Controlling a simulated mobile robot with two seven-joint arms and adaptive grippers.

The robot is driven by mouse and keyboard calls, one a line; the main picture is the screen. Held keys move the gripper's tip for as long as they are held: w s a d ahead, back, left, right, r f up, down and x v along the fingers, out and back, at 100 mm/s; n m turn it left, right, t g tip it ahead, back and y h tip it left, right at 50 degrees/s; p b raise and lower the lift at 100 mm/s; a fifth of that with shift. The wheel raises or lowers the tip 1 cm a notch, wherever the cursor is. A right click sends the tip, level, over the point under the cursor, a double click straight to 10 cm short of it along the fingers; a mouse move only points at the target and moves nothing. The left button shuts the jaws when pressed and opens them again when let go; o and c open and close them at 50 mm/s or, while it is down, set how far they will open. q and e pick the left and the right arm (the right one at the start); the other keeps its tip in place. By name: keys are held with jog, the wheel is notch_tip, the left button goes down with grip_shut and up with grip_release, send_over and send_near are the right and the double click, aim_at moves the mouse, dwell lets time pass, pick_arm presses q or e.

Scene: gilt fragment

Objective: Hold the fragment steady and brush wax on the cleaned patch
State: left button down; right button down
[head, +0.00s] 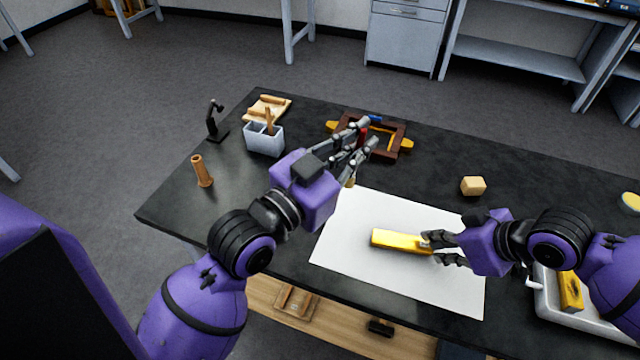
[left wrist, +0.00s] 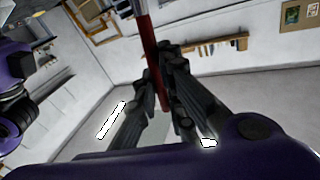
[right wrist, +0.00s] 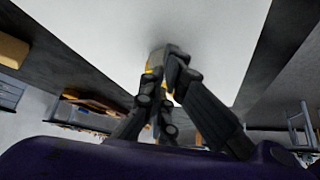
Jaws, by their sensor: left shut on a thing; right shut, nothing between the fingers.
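The gilt fragment (head: 398,241), a gold bar, lies on a white sheet (head: 345,232); its right end is behind my right gripper (head: 431,246). That gripper is shut with nothing between its fingers, its tips at the fragment's right end. The right wrist view shows a bit of gold (right wrist: 153,66) behind the fingers. My left gripper (head: 364,140) is shut on a brush with a red handle (left wrist: 149,62) and holds it above the sheet's far left corner. A silver band (left wrist: 123,8) shows at the top of the left wrist view. I cannot make out the cleaned patch.
A brown frame (head: 398,129) lies behind my left gripper. A grey holder (head: 264,140), wooden cylinder (head: 202,172) and black stand (head: 214,120) are at left. A wooden block (head: 473,186), white tray (head: 545,297) and yellow-topped item (head: 631,201) are at right.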

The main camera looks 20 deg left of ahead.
pick_arm(q)
jog(key=d+f+m+g+h, duration=0.2)
jog(key=d+f+g+h, duration=0.1)
jog(key=d+g+h, duration=0.1)
jog(key=shift+s+d+f+m+h, duration=0.3)
jog(key=shift+d+h, duration=0.5)
jog(key=shift+d, duration=0.25)
